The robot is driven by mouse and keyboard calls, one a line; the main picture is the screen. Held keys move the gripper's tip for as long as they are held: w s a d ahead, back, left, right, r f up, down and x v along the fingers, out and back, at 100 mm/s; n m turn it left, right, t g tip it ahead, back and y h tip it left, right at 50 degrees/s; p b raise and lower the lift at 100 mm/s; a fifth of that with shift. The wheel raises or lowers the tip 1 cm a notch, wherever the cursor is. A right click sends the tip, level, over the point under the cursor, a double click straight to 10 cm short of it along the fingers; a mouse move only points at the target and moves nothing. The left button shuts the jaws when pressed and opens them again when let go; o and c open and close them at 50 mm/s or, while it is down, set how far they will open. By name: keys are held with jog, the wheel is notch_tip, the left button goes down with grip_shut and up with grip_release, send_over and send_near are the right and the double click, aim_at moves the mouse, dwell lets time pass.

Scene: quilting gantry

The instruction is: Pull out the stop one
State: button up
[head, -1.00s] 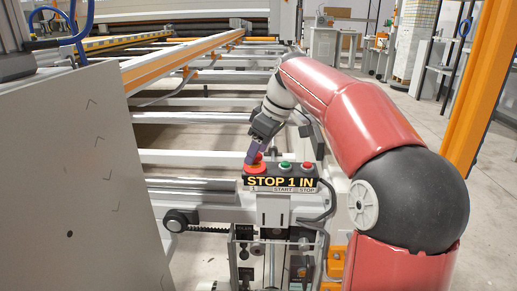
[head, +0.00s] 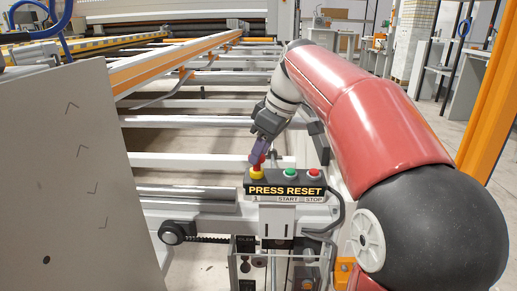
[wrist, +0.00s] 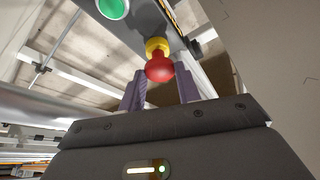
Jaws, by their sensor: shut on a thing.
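The control box (head: 287,200) stands at the front of the gantry, and its display reads PRESS RESET. Stop one (head: 259,163) is a red mushroom head above a yellow collar (head: 256,173) at the box's left end. My gripper (head: 260,155) reaches it from above with purple fingers and is shut on the red head. In the wrist view the red head (wrist: 160,69) lies between the two fingers, with the yellow collar behind it. The fingers partly hide the head in the head view.
A green START button (head: 289,173) and a red STOP button (head: 314,173) sit close to the right on the same box. A large pale panel (head: 75,180) stands at left. Gantry rails (head: 200,122) run behind the box.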

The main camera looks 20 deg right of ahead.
jog(key=shift+r, duration=0.25)
jog(key=o, duration=1.1)
jog(key=shift+c, duration=0.2)
jog(key=p+v, duration=0.1)
jog(key=v, duration=0.6)
jog(key=shift+s+r, duration=0.15)
jog(key=shift+r, duration=0.15)
jog(key=shift+d, duration=0.1)
jog(key=s+a+f+m+t+h, duration=0.2)
jog(key=s+f+m, duration=0.7)
jog(key=s+f, duration=1.2)
jog(key=shift+a+f+m+t+h, duration=0.3)
jog(key=shift+a+m+t+h, duration=0.15)
jog(key=shift+h, duration=0.25)
